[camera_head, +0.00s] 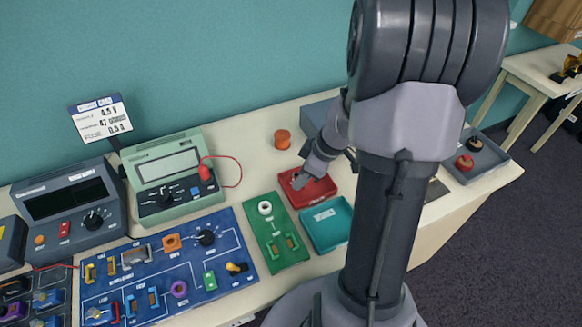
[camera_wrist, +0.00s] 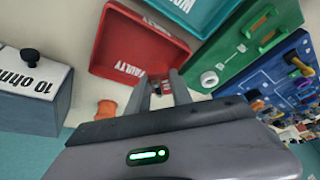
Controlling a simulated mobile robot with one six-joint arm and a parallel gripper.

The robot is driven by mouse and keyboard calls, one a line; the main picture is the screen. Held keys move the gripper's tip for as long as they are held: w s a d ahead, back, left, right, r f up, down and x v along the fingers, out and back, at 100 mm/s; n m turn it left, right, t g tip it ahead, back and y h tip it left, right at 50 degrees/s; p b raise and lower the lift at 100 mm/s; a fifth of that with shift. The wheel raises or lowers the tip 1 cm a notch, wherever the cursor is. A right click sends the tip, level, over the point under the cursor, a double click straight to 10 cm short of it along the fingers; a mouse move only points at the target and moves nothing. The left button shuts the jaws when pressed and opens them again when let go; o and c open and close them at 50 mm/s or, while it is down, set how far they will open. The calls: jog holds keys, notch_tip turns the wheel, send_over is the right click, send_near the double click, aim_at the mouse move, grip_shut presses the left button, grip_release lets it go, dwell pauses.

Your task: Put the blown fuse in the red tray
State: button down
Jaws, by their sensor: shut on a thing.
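The red tray (camera_head: 286,191) lies on the table right of the green fuse board. In the wrist view the red tray (camera_wrist: 119,46) shows a label reading FAULTY. My gripper (camera_head: 301,181) is low over the red tray. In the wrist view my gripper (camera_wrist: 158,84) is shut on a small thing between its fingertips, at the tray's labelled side. This is likely the blown fuse (camera_wrist: 157,88), but it is mostly hidden by the fingers. I cannot tell whether it touches the tray floor.
A teal tray (camera_head: 326,224) sits directly beside the red tray. The green board (camera_head: 274,228) and blue circuit board (camera_head: 190,262) lie to the left. An orange spool (camera_head: 282,139) and a grey box (camera_head: 318,111) stand behind.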

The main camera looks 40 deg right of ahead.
jog(key=shift+w+d, duration=0.25)
jog(key=shift+d, duration=0.1)
jog(key=shift+f+b, duration=0.75)
jog(key=shift+f, duration=1)
jog(key=shift+f, duration=0.2)
jog(key=c, duration=1.1)
grip_release()
jog(key=shift+r, duration=0.1)
jog(key=shift+c, duration=0.2)
